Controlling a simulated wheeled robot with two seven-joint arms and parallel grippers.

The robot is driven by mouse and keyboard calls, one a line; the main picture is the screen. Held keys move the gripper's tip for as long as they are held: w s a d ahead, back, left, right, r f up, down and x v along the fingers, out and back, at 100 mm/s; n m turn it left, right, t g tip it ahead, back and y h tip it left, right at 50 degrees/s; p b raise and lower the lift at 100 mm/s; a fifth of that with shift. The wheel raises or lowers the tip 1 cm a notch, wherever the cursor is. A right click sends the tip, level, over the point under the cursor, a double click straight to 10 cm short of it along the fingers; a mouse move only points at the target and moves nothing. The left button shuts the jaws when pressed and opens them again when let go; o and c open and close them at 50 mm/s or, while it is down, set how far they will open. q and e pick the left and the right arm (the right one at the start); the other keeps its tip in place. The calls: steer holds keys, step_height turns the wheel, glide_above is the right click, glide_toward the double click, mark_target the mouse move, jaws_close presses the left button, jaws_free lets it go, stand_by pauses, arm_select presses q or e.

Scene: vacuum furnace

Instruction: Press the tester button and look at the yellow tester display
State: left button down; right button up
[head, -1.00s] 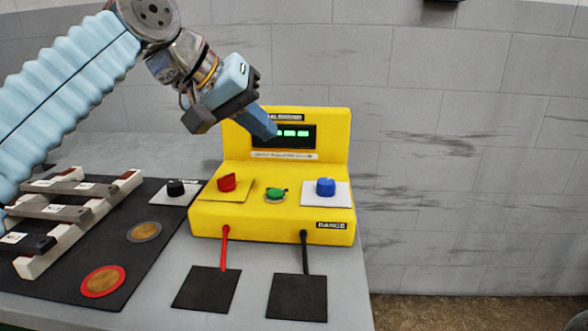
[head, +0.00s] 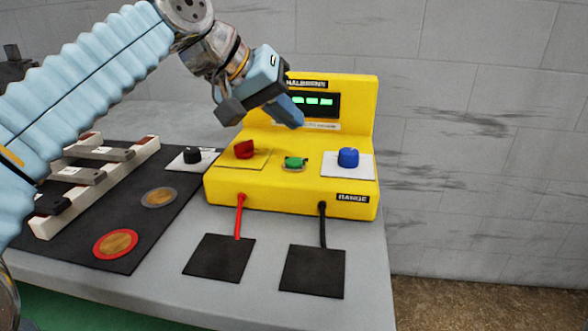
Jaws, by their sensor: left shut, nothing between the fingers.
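The yellow tester (head: 290,188) stands on the grey bench, its upright back panel carrying a dark display (head: 325,103) with lit green segments. My gripper and its shadowed fingers cover the display's left part, so the full reading is hidden. A green button (head: 294,162) sits in the middle of the tester's sloped top, between a red knob (head: 244,149) and a blue knob (head: 348,157). My left gripper (head: 292,114) is shut and empty. In the picture its tip is above the green button, apart from it. My right gripper does not show.
Red and black leads run from the tester to two black pads (head: 219,257) in front. A black knob (head: 192,155) is at left. A dark mat (head: 80,235) holds pale rails with grey bars and two round discs (head: 115,243). A grey wall stands behind.

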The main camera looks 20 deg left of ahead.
mark_target(288, 162)
arm_select(q)
step_height(288, 162, down, 2)
steer(key=shift+f+b, duration=0.1)
steer(key=shift+b, duration=0.4)
steer(key=shift+f+b, duration=0.7)
steer(key=shift+f, duration=0.2)
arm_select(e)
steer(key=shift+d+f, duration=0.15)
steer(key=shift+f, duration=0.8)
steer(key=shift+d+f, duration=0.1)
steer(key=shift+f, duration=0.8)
arm_select(q)
steer(key=shift+f, duration=0.1)
steer(key=shift+f+b, duration=0.3)
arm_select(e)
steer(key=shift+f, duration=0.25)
arm_select(q)
steer(key=shift+f, duration=0.4)
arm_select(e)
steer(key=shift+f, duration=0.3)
arm_select(q)
steer(key=shift+r, duration=0.15)
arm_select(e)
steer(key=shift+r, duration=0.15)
arm_select(q)
steer(key=shift+r+p, duration=0.55)
steer(key=shift+r, duration=0.15)
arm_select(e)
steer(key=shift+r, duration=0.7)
